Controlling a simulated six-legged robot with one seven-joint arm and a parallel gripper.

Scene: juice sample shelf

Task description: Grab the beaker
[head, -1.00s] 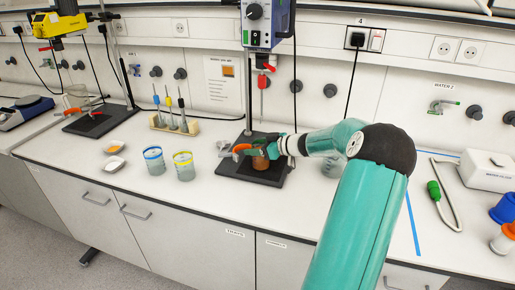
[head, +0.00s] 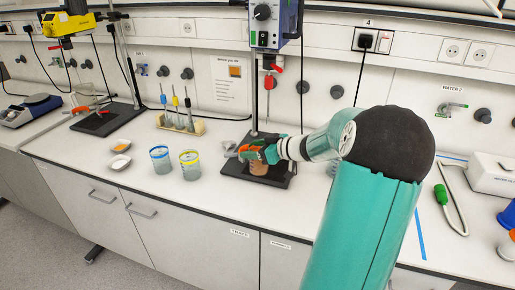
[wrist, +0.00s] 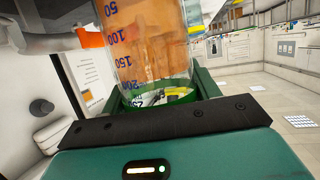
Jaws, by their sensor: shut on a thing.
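The beaker (head: 258,168) is a clear vessel with orange-brown contents, over the dark base plate of the stirrer stand. My gripper (head: 260,153) reaches in from the right and is shut around it, partly hiding it. In the wrist view, the beaker (wrist: 150,50) fills the upper middle, with blue graduation marks on its glass. The green gripper parts (wrist: 205,85) lie close around its lower end in that picture. Whether the beaker touches the base plate is hard to tell.
The stand's base plate (head: 235,173) and upright rod (head: 254,95) are close to my gripper. An orange clamp (head: 245,148) is beside the beaker. Two more beakers, blue-rimmed (head: 160,160) and yellow-rimmed (head: 190,166), stand left. The front bench strip is clear.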

